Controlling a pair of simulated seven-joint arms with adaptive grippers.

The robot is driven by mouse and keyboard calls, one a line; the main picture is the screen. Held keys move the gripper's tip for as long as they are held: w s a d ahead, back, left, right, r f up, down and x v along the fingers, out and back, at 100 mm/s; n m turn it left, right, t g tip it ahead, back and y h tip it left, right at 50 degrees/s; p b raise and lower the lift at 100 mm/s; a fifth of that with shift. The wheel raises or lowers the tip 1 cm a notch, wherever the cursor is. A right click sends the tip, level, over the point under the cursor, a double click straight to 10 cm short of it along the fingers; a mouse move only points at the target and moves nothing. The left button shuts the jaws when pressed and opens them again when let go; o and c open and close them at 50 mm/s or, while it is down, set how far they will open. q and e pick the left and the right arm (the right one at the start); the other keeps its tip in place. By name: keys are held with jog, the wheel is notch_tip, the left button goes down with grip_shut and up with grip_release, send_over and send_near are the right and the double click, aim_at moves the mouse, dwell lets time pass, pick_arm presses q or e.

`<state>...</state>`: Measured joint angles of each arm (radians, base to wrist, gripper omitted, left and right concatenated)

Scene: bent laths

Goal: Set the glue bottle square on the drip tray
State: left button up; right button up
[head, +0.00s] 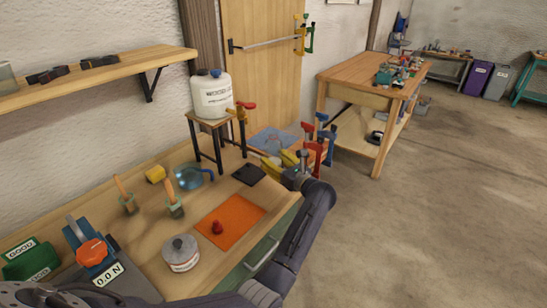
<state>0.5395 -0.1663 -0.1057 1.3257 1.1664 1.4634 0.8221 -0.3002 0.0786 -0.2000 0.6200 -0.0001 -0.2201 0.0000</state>
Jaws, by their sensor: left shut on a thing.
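My left gripper (287,168) is at the far right end of the workbench, its arm reaching across the front of the bench. It is shut on a small yellow thing (270,169), which I take to be the glue bottle; it looks tilted and is partly hidden by the jaws. A flat dark square (248,174), which looks like the drip tray, lies on the bench just left of the gripper. Nothing stands on it. The yellow thing is apart from the dark square, to its right. My right gripper is not in view.
An orange mat (236,212) with a red knob-like piece, a lidded tin (181,253), brushes (173,205) and a blue clear thing (190,177) occupy the bench. A white glue jug (212,97) stands on a stand behind. Red and blue clamps (318,145) are close beyond the gripper.

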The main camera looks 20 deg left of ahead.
pick_arm(q)
jog(key=shift+w+a+f, duration=0.25)
jog(key=shift+a+f, duration=0.6)
jog(key=shift+a, duration=0.2)
jog(key=shift+w+a+f, duration=0.25)
jog(key=shift+a+f, duration=0.6)
jog(key=shift+a, duration=0.2)
jog(key=shift+w+a+f, duration=0.15)
jog(key=shift+a+f, duration=0.2)
jog(key=shift+a, duration=0.4)
jog(key=shift+w+a+f, duration=0.25)
jog(key=shift+a, duration=0.7)
jog(key=shift+w+a+f, duration=0.25)
jog(key=shift+a, duration=0.75)
jog(key=shift+w+a+f, duration=0.25)
jog(key=shift+a, duration=0.7)
jog(key=shift+f, duration=0.6)
jog(key=o, duration=1.4)
